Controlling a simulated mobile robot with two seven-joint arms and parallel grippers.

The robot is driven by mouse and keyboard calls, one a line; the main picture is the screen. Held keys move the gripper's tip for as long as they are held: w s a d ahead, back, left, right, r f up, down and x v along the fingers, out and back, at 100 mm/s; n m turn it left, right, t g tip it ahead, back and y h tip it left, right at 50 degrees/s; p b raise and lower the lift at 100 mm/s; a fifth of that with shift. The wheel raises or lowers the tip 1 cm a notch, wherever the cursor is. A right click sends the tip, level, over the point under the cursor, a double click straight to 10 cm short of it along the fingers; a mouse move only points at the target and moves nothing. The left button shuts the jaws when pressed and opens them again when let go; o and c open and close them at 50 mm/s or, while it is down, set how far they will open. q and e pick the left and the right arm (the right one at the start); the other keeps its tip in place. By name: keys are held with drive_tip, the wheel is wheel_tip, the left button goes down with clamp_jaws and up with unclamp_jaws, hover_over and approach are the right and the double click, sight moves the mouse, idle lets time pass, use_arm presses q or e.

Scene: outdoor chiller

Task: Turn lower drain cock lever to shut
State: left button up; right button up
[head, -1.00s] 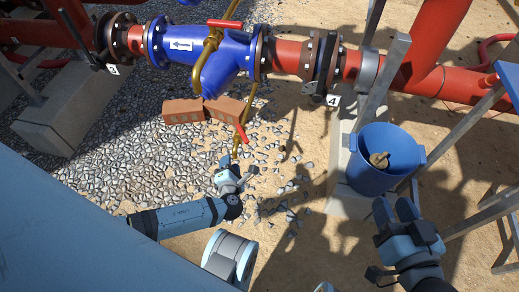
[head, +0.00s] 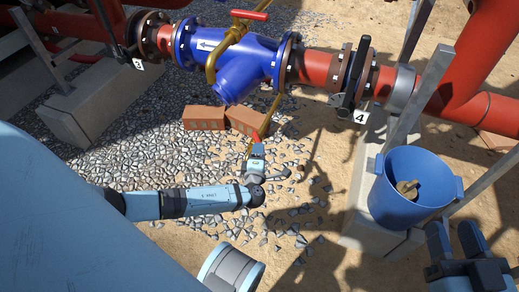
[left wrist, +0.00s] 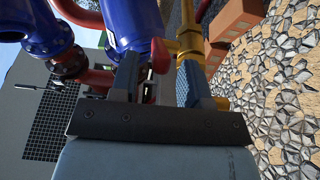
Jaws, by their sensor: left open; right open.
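My left gripper (head: 257,150) is just below the lever, partly covering the cock. The brass pipe (left wrist: 191,42) stands beyond the right finger. My right gripper (head: 456,242) is open and empty at the lower right.
An upper red lever (head: 250,15) sits on a brass fitting above the strainer. Bricks (head: 205,118) lie on gravel behind the cock. A blue bucket (head: 392,205) stands on a concrete block at right. Red flanged pipes cross the back.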

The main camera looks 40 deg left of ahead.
use_arm(q)
drive_tip(key=shift+b+x, duration=0.5)
drive_tip(key=shift+x, duration=1.2)
clamp_jaws()
drive_tip(key=shift+d, duration=0.1)
